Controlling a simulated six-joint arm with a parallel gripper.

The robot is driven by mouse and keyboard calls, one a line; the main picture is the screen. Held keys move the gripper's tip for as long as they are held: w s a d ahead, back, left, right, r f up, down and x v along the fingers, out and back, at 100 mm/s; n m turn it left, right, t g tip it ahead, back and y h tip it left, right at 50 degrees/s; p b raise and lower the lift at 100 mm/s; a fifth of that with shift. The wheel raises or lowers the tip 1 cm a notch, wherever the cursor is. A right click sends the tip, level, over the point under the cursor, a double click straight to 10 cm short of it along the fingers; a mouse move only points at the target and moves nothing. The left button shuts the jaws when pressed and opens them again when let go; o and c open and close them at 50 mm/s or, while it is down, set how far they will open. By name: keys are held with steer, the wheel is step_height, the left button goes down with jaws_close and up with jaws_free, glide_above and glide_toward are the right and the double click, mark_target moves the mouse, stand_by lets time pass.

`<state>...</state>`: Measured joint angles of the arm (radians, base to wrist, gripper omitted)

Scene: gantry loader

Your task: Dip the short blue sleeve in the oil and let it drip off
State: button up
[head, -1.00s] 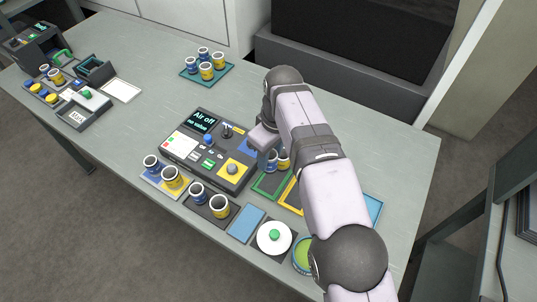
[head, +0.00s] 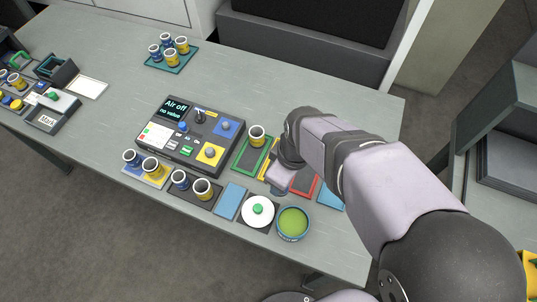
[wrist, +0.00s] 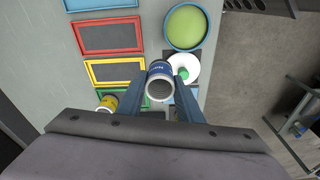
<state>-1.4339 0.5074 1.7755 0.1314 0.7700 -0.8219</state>
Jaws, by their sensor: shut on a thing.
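My gripper (wrist: 160,84) is shut on a blue sleeve (wrist: 159,76) with a white rim, its open end facing the wrist camera. In the head view my gripper (head: 279,184) is above the framed trays, and the sleeve is mostly hidden there. The round dish of green oil (head: 293,222) sits at the table's front edge, to the right of and nearer than my gripper. The oil dish also shows in the wrist view (wrist: 186,27), beyond the sleeve and apart from it.
A white disc with a green knob (head: 258,211) lies left of the oil dish. A yellow sleeve (head: 257,136) stands on the green-framed tray (head: 246,162). More sleeves stand on a dark tray (head: 187,194) and a teal tray (head: 178,64).

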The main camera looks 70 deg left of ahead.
steer(key=d+p, duration=0.1)
steer(key=d, duration=0.6)
steer(key=shift+w+d+f, duration=0.2)
steer(key=shift+d, duration=0.2)
steer(key=shift+f, duration=0.15)
steer(key=shift+f+b, duration=3.5)
steer(key=shift+f, duration=0.65)
steer(key=shift+r, duration=0.15)
steer(key=shift+r+p, duration=2.35)
steer(key=shift+r, duration=0.25)
